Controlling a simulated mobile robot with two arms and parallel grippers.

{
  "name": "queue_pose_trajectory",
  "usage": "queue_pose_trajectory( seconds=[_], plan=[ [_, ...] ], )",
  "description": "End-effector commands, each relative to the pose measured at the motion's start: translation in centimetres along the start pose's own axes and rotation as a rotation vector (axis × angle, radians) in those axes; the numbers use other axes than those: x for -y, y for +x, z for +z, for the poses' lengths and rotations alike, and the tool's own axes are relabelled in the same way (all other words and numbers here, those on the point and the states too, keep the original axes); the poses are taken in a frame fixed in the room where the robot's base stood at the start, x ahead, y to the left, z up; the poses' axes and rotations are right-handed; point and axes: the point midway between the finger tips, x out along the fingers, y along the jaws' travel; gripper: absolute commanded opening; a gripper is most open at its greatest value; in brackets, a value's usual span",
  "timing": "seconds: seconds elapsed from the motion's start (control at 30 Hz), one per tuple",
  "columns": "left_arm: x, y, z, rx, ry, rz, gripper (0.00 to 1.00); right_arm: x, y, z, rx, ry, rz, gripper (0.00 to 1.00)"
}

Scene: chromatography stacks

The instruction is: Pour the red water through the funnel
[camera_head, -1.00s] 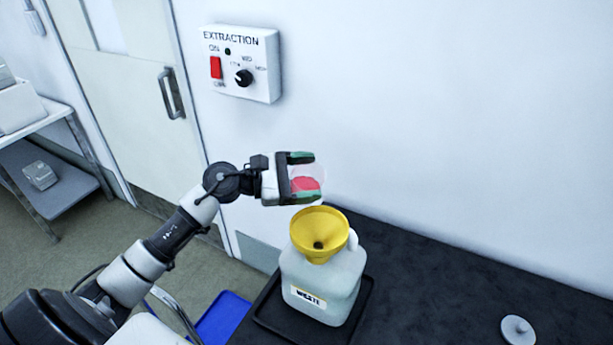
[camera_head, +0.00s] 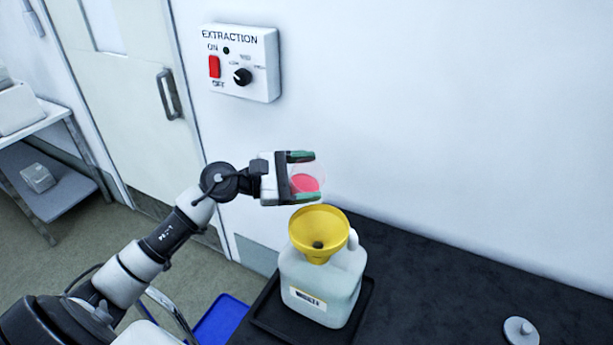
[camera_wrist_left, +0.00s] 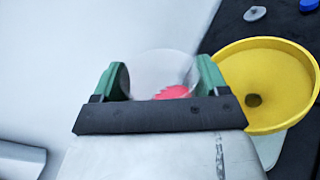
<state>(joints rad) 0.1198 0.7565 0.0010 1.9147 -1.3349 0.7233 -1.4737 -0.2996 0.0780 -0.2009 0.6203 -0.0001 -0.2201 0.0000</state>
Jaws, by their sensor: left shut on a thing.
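My left gripper (camera_head: 303,176) is shut on a clear round vessel (camera_head: 314,170) with red water (camera_head: 305,183) in it. The vessel is held just above and slightly behind the yellow funnel (camera_head: 319,228), apart from it. The funnel sits in the mouth of a whitish waste jug (camera_head: 325,281) with a label. In the left wrist view the vessel (camera_wrist_left: 160,70) is between the green fingertips, and the funnel (camera_wrist_left: 262,80) is to its right with its dark hole showing. No red stream is seen. My right gripper is not in view.
The jug stands in a black tray (camera_head: 350,322) at the left end of a dark bench (camera_head: 430,290). A grey round lid-like piece (camera_head: 520,330) lies at the right. A wall stands close behind, with an extraction control box (camera_head: 262,65).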

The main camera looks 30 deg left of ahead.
Motion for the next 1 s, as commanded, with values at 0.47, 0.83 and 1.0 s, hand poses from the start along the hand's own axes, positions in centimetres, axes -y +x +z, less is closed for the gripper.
queue_pose_trajectory(
  seconds=[0.47,0.83,1.0],
  plan=[
    [0.4,0.1,-0.2,-0.011,0.095,0.000,0.45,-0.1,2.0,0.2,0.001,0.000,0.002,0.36],
    [0.3,0.1,-0.1,-0.012,0.099,0.001,0.45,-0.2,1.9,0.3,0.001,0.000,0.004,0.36],
    [0.4,0.1,-0.3,-0.014,0.115,0.001,0.45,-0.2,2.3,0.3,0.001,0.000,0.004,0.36]
  ],
)
